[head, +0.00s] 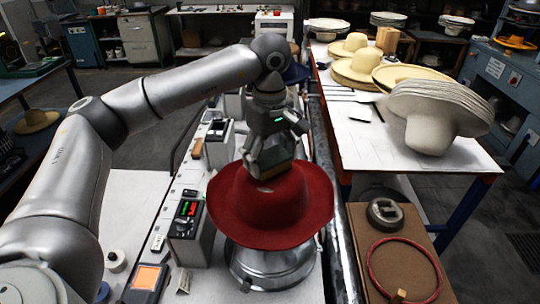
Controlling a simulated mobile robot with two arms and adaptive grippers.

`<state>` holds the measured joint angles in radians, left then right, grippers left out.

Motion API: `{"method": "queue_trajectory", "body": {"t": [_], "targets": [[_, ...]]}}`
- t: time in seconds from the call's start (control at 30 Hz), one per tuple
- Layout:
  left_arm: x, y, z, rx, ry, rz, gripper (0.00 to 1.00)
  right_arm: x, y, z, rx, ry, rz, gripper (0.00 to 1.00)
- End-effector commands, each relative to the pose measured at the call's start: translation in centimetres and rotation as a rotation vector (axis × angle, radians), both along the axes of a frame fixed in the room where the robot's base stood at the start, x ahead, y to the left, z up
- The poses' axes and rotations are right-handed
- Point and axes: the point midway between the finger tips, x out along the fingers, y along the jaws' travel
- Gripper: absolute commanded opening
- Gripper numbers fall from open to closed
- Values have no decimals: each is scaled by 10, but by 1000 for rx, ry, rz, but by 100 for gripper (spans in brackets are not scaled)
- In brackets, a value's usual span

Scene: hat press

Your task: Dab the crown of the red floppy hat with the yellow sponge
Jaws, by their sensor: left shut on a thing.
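The red floppy hat (245,215) sits brim-down on a round metal press base in the middle of the head view. My left gripper (270,158) points down over the hat's crown and is shut on a blocky, dull yellowish piece, which I take for the yellow sponge (279,152); it looks dark in the shade. The fingers hide part of it. Its lower edge overlaps the top of the crown in the picture; I cannot tell whether it touches. A small pale spot shows on the crown in front of the gripper. My right gripper is not in view.
Control boxes (186,214) and a tan block (197,149) line the bench left of the hat. A white table (365,150) with stacked hats (432,105) stands to the right. A red hoop (375,265) and a grey round tool (384,214) lie on a brown board at the lower right.

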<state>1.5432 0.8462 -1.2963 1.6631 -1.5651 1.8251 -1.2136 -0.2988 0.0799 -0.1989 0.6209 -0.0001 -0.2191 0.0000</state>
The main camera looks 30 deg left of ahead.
Motion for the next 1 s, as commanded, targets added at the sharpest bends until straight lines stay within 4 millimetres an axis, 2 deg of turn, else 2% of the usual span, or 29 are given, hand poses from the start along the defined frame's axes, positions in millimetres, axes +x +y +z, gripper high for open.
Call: {"method": "queue_trajectory", "body": {"t": [1.0], "targets": [[0, 0, -9, 0, 1, 0, 56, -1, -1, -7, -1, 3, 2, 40]]}}
